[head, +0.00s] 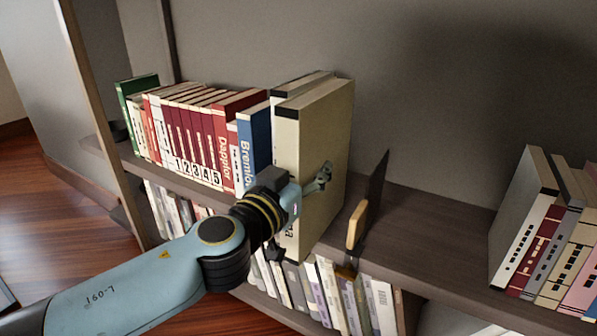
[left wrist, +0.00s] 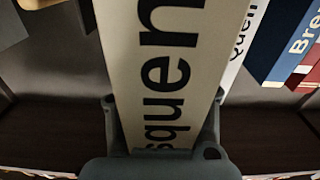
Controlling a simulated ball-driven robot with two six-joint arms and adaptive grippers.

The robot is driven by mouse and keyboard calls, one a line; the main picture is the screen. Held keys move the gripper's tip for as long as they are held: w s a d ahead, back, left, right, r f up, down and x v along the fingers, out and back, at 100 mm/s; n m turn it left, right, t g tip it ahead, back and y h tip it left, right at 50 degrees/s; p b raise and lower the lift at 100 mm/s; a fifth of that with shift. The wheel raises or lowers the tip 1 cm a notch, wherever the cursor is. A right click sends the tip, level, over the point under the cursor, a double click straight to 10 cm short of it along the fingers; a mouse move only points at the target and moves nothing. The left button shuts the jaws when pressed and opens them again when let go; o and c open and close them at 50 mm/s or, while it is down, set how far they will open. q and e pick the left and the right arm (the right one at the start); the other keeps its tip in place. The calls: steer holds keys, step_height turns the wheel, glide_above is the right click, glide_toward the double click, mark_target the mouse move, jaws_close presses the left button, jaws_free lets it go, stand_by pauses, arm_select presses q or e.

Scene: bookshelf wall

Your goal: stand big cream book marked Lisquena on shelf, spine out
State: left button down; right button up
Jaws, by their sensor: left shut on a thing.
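The big cream book (head: 328,135) is upright at the shelf, its spine facing out toward me. Black letters reading "squen" run along the spine in the left wrist view (left wrist: 165,60). My left gripper (head: 300,190) is shut on the lower part of the book, one finger on its right cover and the spine between the fingers. The shelf board (head: 420,220) is partly bare to the right of the book. My right gripper is in neither view.
A similar book (head: 297,82) and a blue book (head: 254,140) stand just left of the cream book, by a row of red volumes (head: 190,140). A thin dark bookend (head: 375,190) with a tan edge stands close on the right. Several books (head: 530,215) stand far right.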

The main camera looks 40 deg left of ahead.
mark_target(339, 146)
arm_select(q)
steer(key=b+x, duration=0.1)
steer(key=x, duration=1.1)
steer(key=shift+w+a+f, duration=0.1)
steer(key=shift+w+f, duration=0.1)
steer(key=shift+w, duration=0.15)
steer(key=shift+f, duration=0.3)
steer(key=shift+b, duration=0.4)
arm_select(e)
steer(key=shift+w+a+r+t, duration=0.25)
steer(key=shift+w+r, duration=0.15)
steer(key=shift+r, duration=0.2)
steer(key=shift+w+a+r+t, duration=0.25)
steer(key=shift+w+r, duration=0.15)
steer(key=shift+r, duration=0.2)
arm_select(q)
steer(key=shift+b, duration=0.4)
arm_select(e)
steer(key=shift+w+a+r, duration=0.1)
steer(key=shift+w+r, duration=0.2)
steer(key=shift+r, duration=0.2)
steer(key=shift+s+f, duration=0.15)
arm_select(q)
steer(key=shift+f, duration=0.15)
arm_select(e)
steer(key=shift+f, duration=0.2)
